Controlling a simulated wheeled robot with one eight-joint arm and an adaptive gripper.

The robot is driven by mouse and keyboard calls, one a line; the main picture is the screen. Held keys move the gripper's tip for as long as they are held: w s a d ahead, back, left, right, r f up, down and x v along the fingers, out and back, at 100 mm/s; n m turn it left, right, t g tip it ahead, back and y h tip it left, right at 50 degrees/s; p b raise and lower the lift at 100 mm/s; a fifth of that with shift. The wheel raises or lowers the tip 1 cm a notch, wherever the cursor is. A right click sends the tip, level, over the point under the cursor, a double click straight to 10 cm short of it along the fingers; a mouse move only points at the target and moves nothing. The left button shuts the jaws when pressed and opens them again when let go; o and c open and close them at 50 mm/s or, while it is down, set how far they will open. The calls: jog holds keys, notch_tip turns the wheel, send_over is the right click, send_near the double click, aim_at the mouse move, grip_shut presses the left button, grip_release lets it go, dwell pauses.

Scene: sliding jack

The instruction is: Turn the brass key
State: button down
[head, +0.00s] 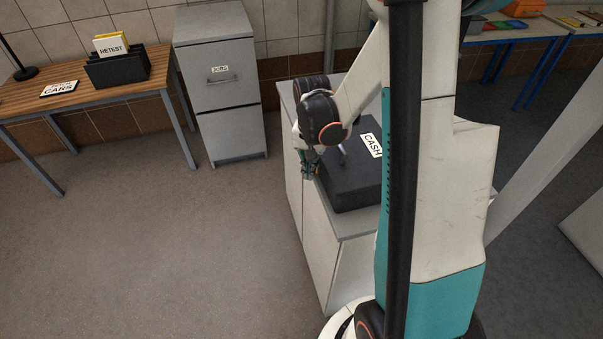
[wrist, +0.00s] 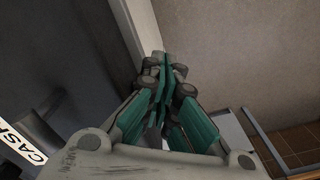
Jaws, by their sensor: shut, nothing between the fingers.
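A black cash box (head: 350,188) with a white "CASH" label (head: 373,145) sits on a white cabinet. The box's dark side (wrist: 75,45) fills the left of the wrist view, with the label (wrist: 20,142) at its lower left. My gripper (head: 310,174) is at the box's left side in the head view, close to it; I cannot tell whether it touches. In the wrist view my gripper (wrist: 164,75) has its green fingers together with nothing between them. I cannot make out a brass key in either view; my arm and fingers cover part of the box.
The white cabinet (head: 345,275) has a narrow top around the box. A grey filing cabinet (head: 222,85) labelled "JOBS" stands behind left. A wooden table (head: 130,82) at far left holds a black "RETEST" file holder (head: 118,68). The floor (head: 150,250) at left is clear.

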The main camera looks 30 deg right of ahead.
jog(key=shift+f+b, duration=0.45)
jog(key=shift+f, duration=0.1)
jog(key=shift+s, duration=0.1)
jog(key=shift+f+b, duration=0.55)
jog(key=shift+s+a, duration=0.1)
jog(key=shift+s, duration=0.2)
jog(key=shift+s+a, duration=0.2)
jog(key=shift+s, duration=0.6)
notch_tip(320, 180, up, 11)
jog(key=p, duration=0.7)
dwell(0.4)
